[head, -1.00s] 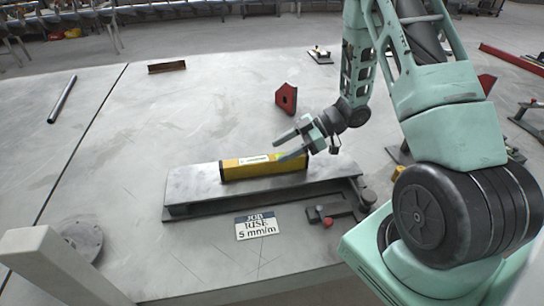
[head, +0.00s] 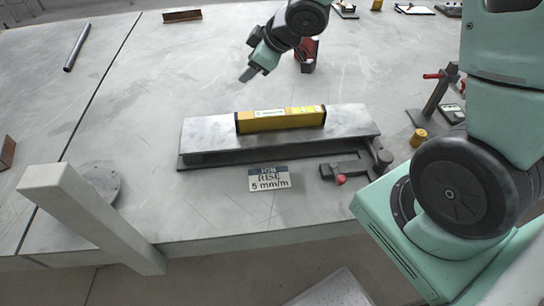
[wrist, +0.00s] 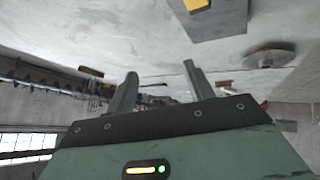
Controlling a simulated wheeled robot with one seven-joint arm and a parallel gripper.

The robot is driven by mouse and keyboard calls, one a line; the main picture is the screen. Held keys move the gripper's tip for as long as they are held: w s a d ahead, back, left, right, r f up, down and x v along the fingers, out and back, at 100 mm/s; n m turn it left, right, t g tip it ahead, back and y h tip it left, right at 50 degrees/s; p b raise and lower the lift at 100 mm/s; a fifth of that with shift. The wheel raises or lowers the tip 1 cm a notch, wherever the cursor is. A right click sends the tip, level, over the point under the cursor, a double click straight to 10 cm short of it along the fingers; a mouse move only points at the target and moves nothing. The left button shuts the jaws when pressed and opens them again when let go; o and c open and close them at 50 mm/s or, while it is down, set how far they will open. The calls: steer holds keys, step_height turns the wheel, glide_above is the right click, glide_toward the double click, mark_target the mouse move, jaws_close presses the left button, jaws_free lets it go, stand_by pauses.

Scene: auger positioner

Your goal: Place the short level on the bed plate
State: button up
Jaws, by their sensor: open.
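The short level (head: 281,119) is a yellow bar with dark ends and a pale label. It lies lengthwise on top of the bed plate (head: 206,131), a grey metal slab on a dark base near the table's front. In the wrist view a yellow piece of it (wrist: 196,4) shows at the top edge on the grey plate (wrist: 232,22). My gripper (head: 248,73) is beyond and above the level, apart from it. In the wrist view its two fingers (wrist: 157,92) stand wide apart with nothing between them.
A sign (head: 269,178) reading "JOB RISE 5 mm/m" lies in front of the bed plate. A round disc (head: 101,182) and a dark bar (head: 77,47) lie to the left. A clamp stand (head: 436,97) stands at right.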

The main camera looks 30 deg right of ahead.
steer(key=s+a+r+m+g+h, duration=0.1)
steer(key=s+a+g, duration=0.2)
steer(key=s, duration=1.2)
steer(key=s+a+r+m+g+h, duration=0.1)
steer(key=s+a+g, duration=0.3)
steer(key=s+a, duration=0.5)
steer(key=s+r, duration=0.1)
steer(key=s, duration=0.4)
steer(key=shift+s+a+h, duration=0.15)
steer(key=shift+s+h, duration=0.2)
steer(key=shift+h, duration=0.05)
